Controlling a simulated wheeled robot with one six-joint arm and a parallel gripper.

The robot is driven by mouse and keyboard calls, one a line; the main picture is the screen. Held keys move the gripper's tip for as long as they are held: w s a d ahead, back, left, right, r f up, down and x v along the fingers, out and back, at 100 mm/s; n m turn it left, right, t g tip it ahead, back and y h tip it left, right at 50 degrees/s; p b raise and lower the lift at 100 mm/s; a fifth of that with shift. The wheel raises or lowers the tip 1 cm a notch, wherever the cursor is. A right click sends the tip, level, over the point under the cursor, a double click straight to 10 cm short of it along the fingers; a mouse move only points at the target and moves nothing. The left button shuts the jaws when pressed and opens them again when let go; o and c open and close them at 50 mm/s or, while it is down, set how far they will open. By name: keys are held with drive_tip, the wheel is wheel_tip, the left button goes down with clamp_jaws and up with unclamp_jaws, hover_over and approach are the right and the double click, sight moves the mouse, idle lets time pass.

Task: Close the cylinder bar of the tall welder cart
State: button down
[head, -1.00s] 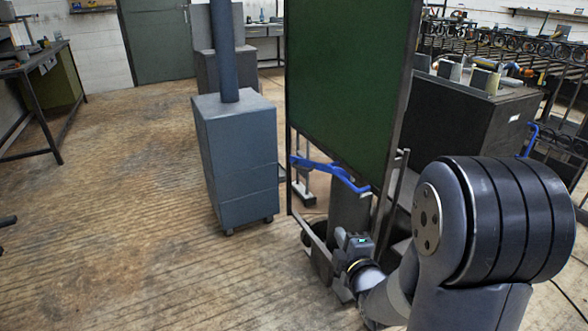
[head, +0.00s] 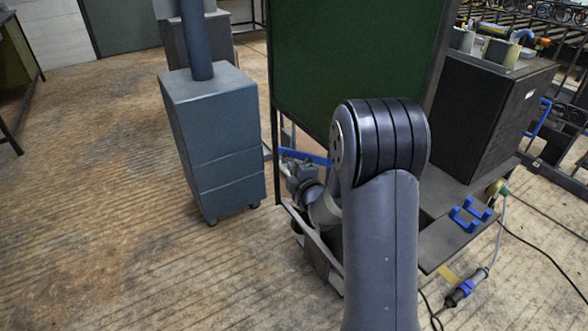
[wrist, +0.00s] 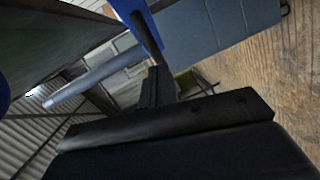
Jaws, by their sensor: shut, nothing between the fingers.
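The blue cylinder bar (head: 305,156) shows in the head view below the green panel, at the lower frame of the tall cart (head: 318,240). Its right part is hidden behind my arm. My gripper (head: 293,170) is just below and in front of the bar's left part; I cannot tell whether they touch. In the wrist view my gripper (wrist: 155,88) is shut and empty, and a blue piece (wrist: 142,14), seemingly the bar, passes close beyond the fingertips beside a dark rod. The cylinder is hidden behind my arm.
A blue-grey cabinet (head: 213,135) with a pipe on top stands left of the cart. The green panel (head: 345,60) rises above the bar. A dark box (head: 485,115) stands on a low platform at right, with cables on the floor. The left floor is clear.

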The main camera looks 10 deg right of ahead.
sight(301, 153)
drive_tip(key=shift+w+d, duration=0.1)
drive_tip(key=shift+w, duration=0.05)
idle(0.3)
drive_tip(key=w+m+h+b, duration=0.1)
drive_tip(key=w+b, duration=0.1)
drive_tip(key=w+d+m+h+b, duration=0.2)
drive_tip(key=w+h+b, duration=0.1)
drive_tip(key=shift+w+d+f+b, duration=0.1)
drive_tip(key=shift+w+d+b, duration=0.05)
drive_tip(key=shift+w+b, duration=0.2)
drive_tip(key=shift+w+d, duration=0.8)
drive_tip(key=shift+w, duration=0.25)
drive_tip(key=shift+w+d+m+h+p, duration=0.55)
drive_tip(key=shift+w+d+m+h, duration=0.15)
drive_tip(key=shift+h, duration=0.3)
